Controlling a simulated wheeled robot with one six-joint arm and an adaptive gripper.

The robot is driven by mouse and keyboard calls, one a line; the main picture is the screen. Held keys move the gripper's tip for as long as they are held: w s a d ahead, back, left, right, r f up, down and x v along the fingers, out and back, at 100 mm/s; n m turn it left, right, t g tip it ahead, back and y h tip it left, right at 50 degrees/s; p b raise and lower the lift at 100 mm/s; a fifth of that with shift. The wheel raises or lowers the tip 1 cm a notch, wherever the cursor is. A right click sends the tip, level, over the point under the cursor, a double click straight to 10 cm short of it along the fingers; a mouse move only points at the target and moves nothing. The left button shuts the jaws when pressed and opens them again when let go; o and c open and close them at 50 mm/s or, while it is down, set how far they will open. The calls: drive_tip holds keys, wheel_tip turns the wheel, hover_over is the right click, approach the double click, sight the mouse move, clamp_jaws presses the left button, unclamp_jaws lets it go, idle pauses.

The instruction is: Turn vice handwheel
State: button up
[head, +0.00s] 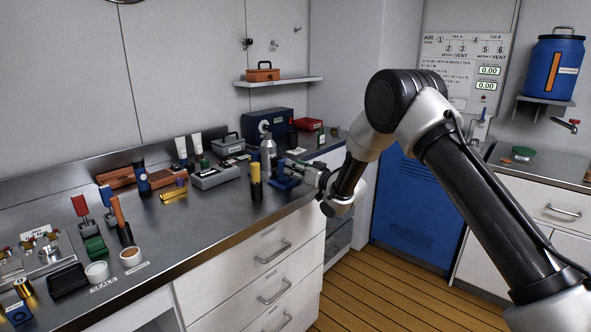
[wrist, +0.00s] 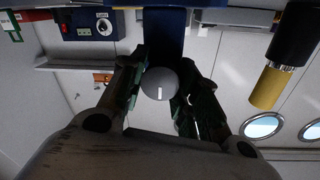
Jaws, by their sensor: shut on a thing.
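The blue vice (head: 284,184) stands near the front edge of the steel counter, and its blue body (wrist: 166,35) also shows in the wrist view. Its handwheel (wrist: 160,84) is a round grey knob with a white mark, facing the wrist camera. My gripper (head: 303,170) reaches in from the right at counter height. In the wrist view the two fingers (wrist: 160,92) are shut on the handwheel, one at each side. In the head view the handwheel is hidden by the gripper.
A black and yellow cylinder (head: 256,183) stands close left of the vice, and a silver bottle (head: 268,154) stands behind it. A grey box (head: 215,176) and several tools crowd the counter (head: 215,222). The wooden floor (head: 365,290) in front is clear.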

drive_tip(key=shift+m, duration=0.3)
drive_tip(key=m, duration=0.3)
drive_tip(key=shift+m, duration=0.4)
drive_tip(key=m, duration=0.3)
drive_tip(key=shift+d+g, duration=0.1)
drive_tip(key=shift+g, duration=0.2)
drive_tip(key=m, duration=0.4)
drive_tip(key=shift+w+f+m, duration=0.1)
drive_tip(key=shift+m, duration=0.2)
drive_tip(key=shift+m+g, duration=0.3)
drive_tip(key=shift+m, duration=1.1)
drive_tip(key=shift+f, duration=0.1)
drive_tip(key=o, duration=1)
